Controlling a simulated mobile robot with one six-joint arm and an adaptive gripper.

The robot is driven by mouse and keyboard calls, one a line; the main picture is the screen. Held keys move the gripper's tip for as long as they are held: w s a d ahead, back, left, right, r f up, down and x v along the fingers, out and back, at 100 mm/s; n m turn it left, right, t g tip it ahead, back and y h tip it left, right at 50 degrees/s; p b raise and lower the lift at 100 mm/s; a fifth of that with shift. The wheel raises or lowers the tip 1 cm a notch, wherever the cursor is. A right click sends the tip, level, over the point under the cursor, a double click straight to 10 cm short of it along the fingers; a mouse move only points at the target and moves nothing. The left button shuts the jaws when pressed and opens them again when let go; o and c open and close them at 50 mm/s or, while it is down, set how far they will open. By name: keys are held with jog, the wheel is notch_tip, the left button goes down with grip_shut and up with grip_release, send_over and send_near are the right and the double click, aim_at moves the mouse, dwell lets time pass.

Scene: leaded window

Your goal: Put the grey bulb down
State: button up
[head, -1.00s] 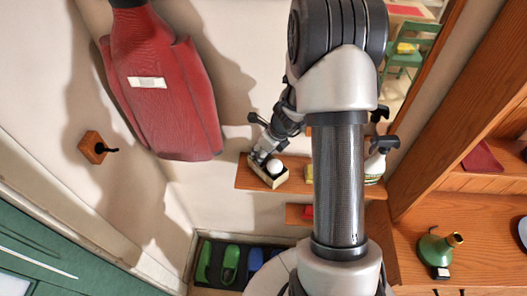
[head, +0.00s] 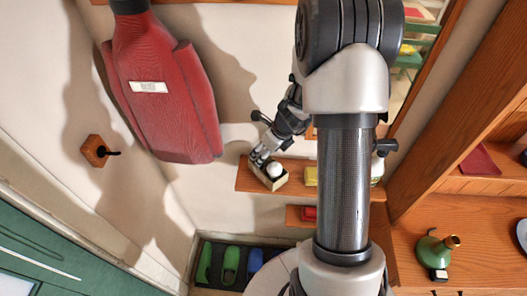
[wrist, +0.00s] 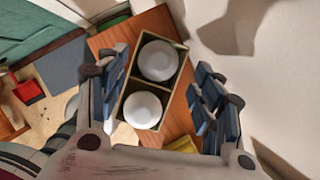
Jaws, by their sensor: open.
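A small pale box (head: 271,184) with two compartments stands on a wooden wall shelf (head: 246,178).
A yellow thing (head: 311,176) stands on the shelf to the right of the box. A red thing (head: 309,213) sits on a lower shelf. A red garment (head: 165,100) hangs at the left. Green and blue shoes (head: 230,262) lie below. My arm hides part of the shelf.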

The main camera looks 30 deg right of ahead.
jog(key=p+v, duration=0.3)
jog(key=v, duration=0.6)
jog(key=s+a+r+n, duration=0.5)
jog(key=a+r+n, duration=0.6)
jog(key=r+n, duration=0.25)
jog(key=s+a+r+n, duration=0.2)
jog(key=s+r+n, duration=0.1)
jog(key=s+n, duration=0.5)
jog(key=s+a+r+n+h, duration=0.1)
jog(key=s+r+n, duration=0.3)
jog(key=s+n, duration=0.4)
jog(key=a+n, duration=0.1)
jog(key=n, duration=0.1)
jog(key=shift+s+a+n, duration=0.25)
jog(key=shift+a+n, duration=0.1)
